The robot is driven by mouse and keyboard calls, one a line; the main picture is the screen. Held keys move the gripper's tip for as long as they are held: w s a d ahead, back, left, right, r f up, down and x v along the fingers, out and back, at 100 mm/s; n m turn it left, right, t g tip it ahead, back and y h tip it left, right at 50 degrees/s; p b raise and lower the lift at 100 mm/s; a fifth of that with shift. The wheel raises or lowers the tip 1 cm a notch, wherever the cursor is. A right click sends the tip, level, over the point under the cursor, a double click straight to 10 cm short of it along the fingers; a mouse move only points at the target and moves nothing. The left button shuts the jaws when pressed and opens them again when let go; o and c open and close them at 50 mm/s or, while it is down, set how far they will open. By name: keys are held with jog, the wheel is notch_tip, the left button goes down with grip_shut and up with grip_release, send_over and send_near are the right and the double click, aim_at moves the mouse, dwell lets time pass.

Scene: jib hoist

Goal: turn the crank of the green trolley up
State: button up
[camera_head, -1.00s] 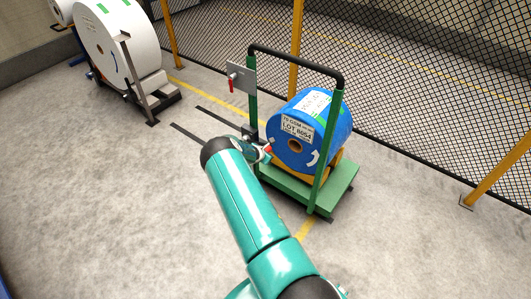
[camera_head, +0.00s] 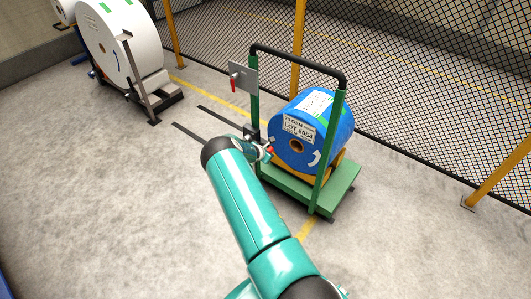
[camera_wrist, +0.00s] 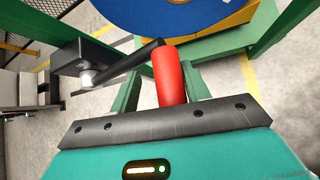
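The green trolley (camera_head: 340,192) has an upright green frame with a black top bar and carries a blue roll (camera_head: 330,128). In the wrist view its crank has a black arm (camera_wrist: 128,61) that rises to the right from a silver hub (camera_wrist: 87,78) on a black box (camera_wrist: 82,56). The red crank handle (camera_wrist: 168,72) points toward the wrist camera. My gripper (camera_wrist: 164,78) has one finger on each side of the handle, with a gap at the left finger. In the head view my gripper (camera_head: 264,151) is at the crank, which it partly hides.
A grey panel with a red lever (camera_head: 234,82) is on the frame's left post. A mesh fence (camera_head: 420,90) with yellow posts runs behind the trolley. A large white roll (camera_head: 115,45) stands on a stand at the upper left. The floor at left is clear.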

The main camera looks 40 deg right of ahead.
jog(key=v, duration=1.4)
jog(key=shift+w+d, duration=0.1)
dwell(0.3)
